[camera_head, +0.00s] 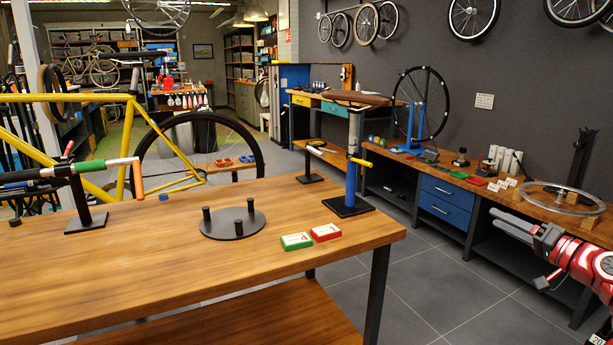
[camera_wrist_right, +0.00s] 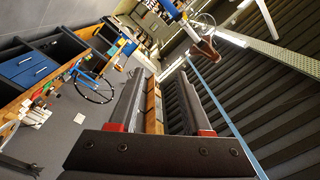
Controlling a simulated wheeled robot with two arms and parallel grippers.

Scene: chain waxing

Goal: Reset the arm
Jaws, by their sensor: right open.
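My right gripper (camera_head: 508,222) is at the right edge of the head view, red arm behind it, out past the wooden workbench (camera_head: 130,262) and in front of the side bench. In the right wrist view its two dark fingers (camera_wrist_right: 159,75) stand apart with nothing between them. My left gripper is not in view. On the workbench are a black round plate with pegs (camera_head: 233,224), a green box (camera_head: 297,241), a red box (camera_head: 326,232), and a stand with a green and white bar and orange handle (camera_head: 87,215).
A blue post on a black base (camera_head: 351,175) stands at the workbench's far right corner. The side bench (camera_head: 540,208) along the wall carries a wheel rim (camera_head: 562,198) and small tools. A yellow bicycle (camera_head: 60,98) stands behind the workbench. Grey floor (camera_head: 440,290) lies open between the benches.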

